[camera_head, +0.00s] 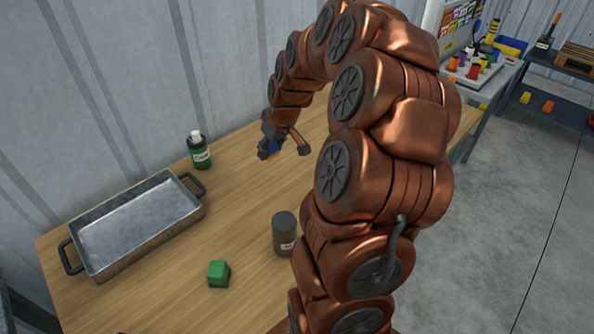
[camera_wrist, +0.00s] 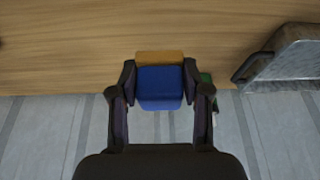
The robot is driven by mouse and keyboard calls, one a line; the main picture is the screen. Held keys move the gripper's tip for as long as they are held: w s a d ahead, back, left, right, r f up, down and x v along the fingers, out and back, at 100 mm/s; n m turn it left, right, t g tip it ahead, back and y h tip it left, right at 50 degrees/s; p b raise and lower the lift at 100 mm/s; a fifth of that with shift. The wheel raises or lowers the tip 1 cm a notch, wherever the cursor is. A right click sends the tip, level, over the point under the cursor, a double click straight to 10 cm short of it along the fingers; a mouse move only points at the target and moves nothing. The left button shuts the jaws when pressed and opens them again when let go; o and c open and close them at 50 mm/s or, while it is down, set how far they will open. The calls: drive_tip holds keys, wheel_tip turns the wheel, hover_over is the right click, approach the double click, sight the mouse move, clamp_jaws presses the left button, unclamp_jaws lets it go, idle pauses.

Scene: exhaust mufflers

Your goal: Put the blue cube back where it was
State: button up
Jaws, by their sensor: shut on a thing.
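The blue cube (camera_wrist: 160,88) is between the two fingers of my gripper (camera_wrist: 159,84) in the wrist view, and the fingers are shut on its sides. In the head view my gripper (camera_head: 283,152) is over the far part of the wooden table, near the wall, and a small piece of the blue cube (camera_head: 272,147) shows there, mostly hidden by the fingers. An orange-tan block (camera_wrist: 160,57) shows right along the cube's upper edge in the wrist view. I cannot tell whether the two touch, nor how high the cube is above the table.
A metal tray (camera_head: 85,263) with handles is on the table (camera_head: 250,195) at left. A green bottle (camera_head: 200,152) stands by the wall, left of my gripper. A grey jar (camera_head: 285,234) and a green cube (camera_head: 218,273) are nearer. Bare tabletop lies between them and my gripper.

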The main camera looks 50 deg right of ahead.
drive_tip(key=s+d+f+b, duration=0.1)
drive_tip(key=s+d+b, duration=0.1)
drive_tip(key=s+d, duration=0.2)
drive_tip(key=s+d+f+b, duration=0.2)
drive_tip(key=s+d, duration=0.3)
drive_tip(key=s, duration=0.1)
drive_tip(key=s+d+f+b, duration=0.1)
drive_tip(key=s+d+b, duration=0.1)
drive_tip(key=s+d, duration=0.2)
drive_tip(key=shift+s+d+f, duration=0.25)
drive_tip(key=shift+s+f, duration=0.1)
drive_tip(key=shift+s, duration=0.05)
drive_tip(key=p, duration=0.4)
hover_over(296, 159)
drive_tip(key=s, duration=0.1)
drive_tip(key=shift+s+f, duration=0.2)
drive_tip(key=shift+f, duration=0.5)
drive_tip(key=shift+f+p, duration=0.65)
drive_tip(key=shift+f, duration=1.15)
drive_tip(key=shift+f+b, duration=0.2)
drive_tip(key=shift+b, duration=0.1)
drive_tip(key=o, duration=1.1)
drive_tip(key=shift+r, duration=0.15)
